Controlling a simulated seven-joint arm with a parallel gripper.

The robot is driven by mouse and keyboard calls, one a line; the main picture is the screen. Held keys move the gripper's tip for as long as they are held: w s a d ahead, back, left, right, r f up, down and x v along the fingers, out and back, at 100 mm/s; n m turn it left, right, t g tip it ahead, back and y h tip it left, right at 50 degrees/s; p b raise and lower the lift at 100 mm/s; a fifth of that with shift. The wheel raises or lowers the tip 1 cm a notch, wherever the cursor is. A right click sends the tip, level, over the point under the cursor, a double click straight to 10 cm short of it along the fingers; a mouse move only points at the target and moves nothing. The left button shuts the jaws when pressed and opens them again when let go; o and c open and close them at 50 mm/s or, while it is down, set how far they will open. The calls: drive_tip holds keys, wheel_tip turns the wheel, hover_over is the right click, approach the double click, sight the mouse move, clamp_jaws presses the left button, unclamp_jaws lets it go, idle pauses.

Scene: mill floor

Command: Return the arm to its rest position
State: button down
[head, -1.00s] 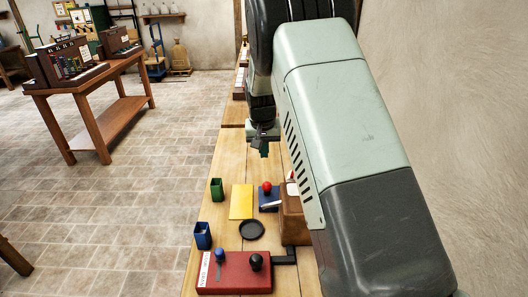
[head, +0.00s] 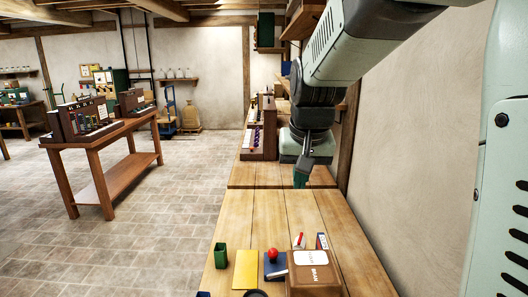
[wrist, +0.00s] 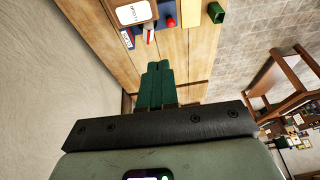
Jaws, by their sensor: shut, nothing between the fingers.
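My gripper (head: 300,179) hangs from my arm above the far part of the wooden bench (head: 262,212), with its fingers pointing down in the head view. In the wrist view its green fingers (wrist: 155,68) lie side by side, shut, with nothing held. The fingers are apart from the objects on the bench.
A green cup (head: 220,256), a yellow card (head: 246,270), a blue block with a red ball (head: 273,255) and a brown box (head: 313,274) stand on the near bench. A wall (head: 410,150) bounds the right. Open floor (head: 120,235) lies left.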

drive_tip(key=s+d+r, duration=0.1)
drive_tip(key=s+d, duration=0.1)
drive_tip(key=s, duration=1)
drive_tip(key=s+d+r+t, duration=0.1)
drive_tip(key=s+r, duration=0.1)
drive_tip(key=s, duration=1)
drive_tip(key=shift+d+r+n+t, duration=0.2)
drive_tip(key=shift+d+n+t, duration=0.1)
drive_tip(key=shift+d, duration=0.05)
